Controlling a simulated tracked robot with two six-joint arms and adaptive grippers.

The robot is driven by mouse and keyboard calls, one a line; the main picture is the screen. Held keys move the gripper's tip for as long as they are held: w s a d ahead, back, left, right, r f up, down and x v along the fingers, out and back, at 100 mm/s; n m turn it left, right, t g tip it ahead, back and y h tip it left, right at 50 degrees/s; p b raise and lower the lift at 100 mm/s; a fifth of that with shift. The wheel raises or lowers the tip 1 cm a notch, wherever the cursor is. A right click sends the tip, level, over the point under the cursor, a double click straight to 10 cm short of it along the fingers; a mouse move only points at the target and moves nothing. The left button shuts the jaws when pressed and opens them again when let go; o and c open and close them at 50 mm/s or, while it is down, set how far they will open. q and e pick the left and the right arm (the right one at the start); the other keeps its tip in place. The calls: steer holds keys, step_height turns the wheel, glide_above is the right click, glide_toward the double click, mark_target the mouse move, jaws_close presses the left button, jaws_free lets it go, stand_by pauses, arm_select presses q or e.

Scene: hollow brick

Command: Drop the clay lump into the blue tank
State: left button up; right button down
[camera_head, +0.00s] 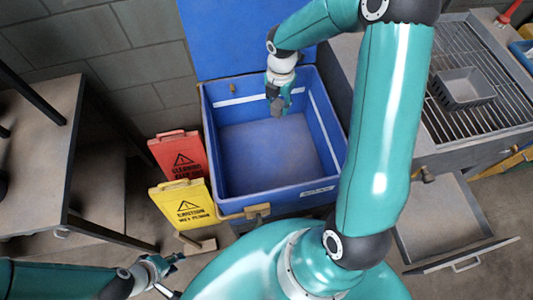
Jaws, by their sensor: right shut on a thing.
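The blue tank (325,192) stands open on the floor in the middle of the head view, its lid raised against the wall behind. Its visible floor is bare. My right gripper (278,98) points down over the back part of the tank opening and is shut on a small grey-brown lump, the clay lump (278,107). The fingers hide part of the lump. My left gripper (174,275) is low at the left, in front of the tank and apart from it. Its fingers are spread and nothing shows between them.
Red (178,155) and yellow (186,205) caution signs stand at the tank's left side. A table (45,150) is at the left. At the right are a grated bench with a grey hollow tray (463,87) and an open drawer (440,215).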

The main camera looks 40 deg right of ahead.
step_height(320, 180, down, 6)
steer(key=b, duration=0.4)
steer(key=shift+r+b, duration=0.1)
steer(key=shift+b, duration=0.2)
steer(key=c, duration=0.7)
jaws_free()
steer(key=shift+o, duration=0.2)
steer(key=shift+r, duration=0.1)
step_height(320, 180, up, 12)
steer(key=shift+f, duration=0.1)
